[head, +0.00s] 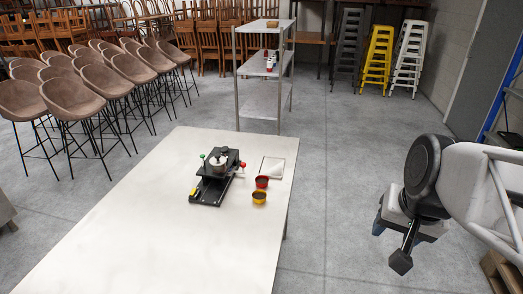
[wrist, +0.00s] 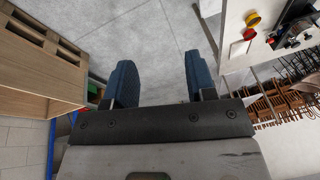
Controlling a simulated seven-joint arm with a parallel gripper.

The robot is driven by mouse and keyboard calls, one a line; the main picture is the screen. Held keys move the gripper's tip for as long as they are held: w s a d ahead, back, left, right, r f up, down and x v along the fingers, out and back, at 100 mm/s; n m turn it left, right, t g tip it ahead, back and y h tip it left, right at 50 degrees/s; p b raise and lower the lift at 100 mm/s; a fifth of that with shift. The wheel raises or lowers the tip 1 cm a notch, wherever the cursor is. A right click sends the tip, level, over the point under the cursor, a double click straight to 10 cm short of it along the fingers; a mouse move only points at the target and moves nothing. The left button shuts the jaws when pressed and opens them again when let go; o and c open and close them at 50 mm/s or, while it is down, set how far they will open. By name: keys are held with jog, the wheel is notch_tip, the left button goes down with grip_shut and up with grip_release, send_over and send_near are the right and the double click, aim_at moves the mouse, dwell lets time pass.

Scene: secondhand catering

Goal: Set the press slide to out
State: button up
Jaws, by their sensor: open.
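The press (head: 217,175) stands on the white table. It is a black device with a silver round part on top, a green knob (head: 203,156) on the left, a red knob (head: 242,165) on the right and a yellow piece (head: 193,191) at its front corner. Which part is the slide is too small to tell. Part of the press (wrist: 290,36) shows at the top right of the wrist view. My gripper (wrist: 158,75) is open and empty, with blue fingers apart over bare floor. In the head view my gripper (head: 385,225) is right of the table, well away from the press.
A red bowl (head: 262,182), a yellow bowl (head: 259,197) and a pale flat square (head: 272,167) lie right of the press on the table (head: 110,235). A metal shelf (head: 262,95) stands behind the table. Bar stools fill the left. The table's near part is clear.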

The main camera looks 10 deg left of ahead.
jog(key=w+a+f+m+t+y, duration=0.1)
jog(key=w+a+m, duration=0.5)
jog(key=w, duration=0.4)
jog(key=w+a+f+m+t+y, duration=0.1)
jog(key=w+a+m+y, duration=0.15)
jog(key=w+a, duration=0.65)
jog(key=w+a+f+m+t+y, duration=0.1)
jog(key=w+a+m, duration=0.45)
jog(key=w, duration=0.55)
jog(key=m+t+h, duration=0.2)
jog(key=m, duration=1.3)
send_near(243, 163)
jog(key=shift+w+a+f, duration=0.25)
jog(key=shift+w+f, duration=0.1)
jog(key=shift+f, duration=0.25)
jog(key=shift+x, duration=3.9)
jog(key=shift+c, duration=0.4)
grip_shut()
